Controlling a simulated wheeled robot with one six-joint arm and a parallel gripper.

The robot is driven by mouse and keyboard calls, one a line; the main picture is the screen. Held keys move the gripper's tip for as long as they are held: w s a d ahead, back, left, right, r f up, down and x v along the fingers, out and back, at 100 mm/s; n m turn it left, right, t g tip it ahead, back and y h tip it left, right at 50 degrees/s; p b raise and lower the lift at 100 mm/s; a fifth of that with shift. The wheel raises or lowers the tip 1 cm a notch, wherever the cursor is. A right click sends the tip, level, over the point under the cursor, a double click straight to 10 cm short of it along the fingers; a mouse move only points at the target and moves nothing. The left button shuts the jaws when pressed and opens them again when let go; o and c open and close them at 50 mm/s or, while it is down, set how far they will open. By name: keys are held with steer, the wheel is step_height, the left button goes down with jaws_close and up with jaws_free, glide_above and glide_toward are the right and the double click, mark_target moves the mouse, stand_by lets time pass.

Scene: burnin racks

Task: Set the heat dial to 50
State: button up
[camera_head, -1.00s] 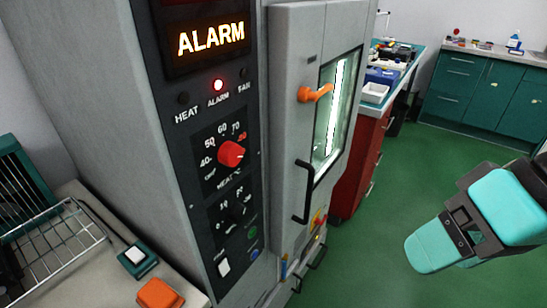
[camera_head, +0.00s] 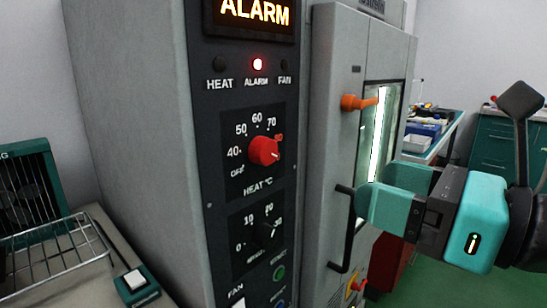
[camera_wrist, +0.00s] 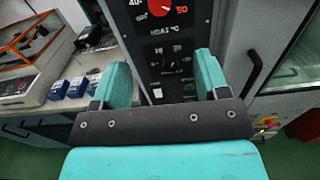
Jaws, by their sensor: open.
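The heat dial (camera_head: 264,151) is a red knob on the dark control panel, with marks from OFF and 40 through 50, 60, 70 to a red top mark. Its pale pointer line points right, slightly down, past the 70 mark near the red mark. In the wrist view the dial (camera_wrist: 161,6) is cut off at the top edge. My gripper (camera_head: 385,200) is open and empty, to the right of the dial and in front of the chamber door. In the wrist view its teal fingers (camera_wrist: 160,85) stand apart below the dial, touching nothing.
A black timer dial (camera_head: 264,233) sits under the heat dial. A lit ALARM sign (camera_head: 254,10) and red lamp are above. The chamber door has an orange latch (camera_head: 358,102) and a black handle (camera_head: 341,230). A wire rack (camera_head: 55,255) stands at left.

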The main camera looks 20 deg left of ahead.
mark_target(269, 154)
steer(key=p+x, duration=1.2)
steer(key=x, duration=0.4)
steer(key=shift+a, duration=0.2)
steer(key=c, duration=0.9)
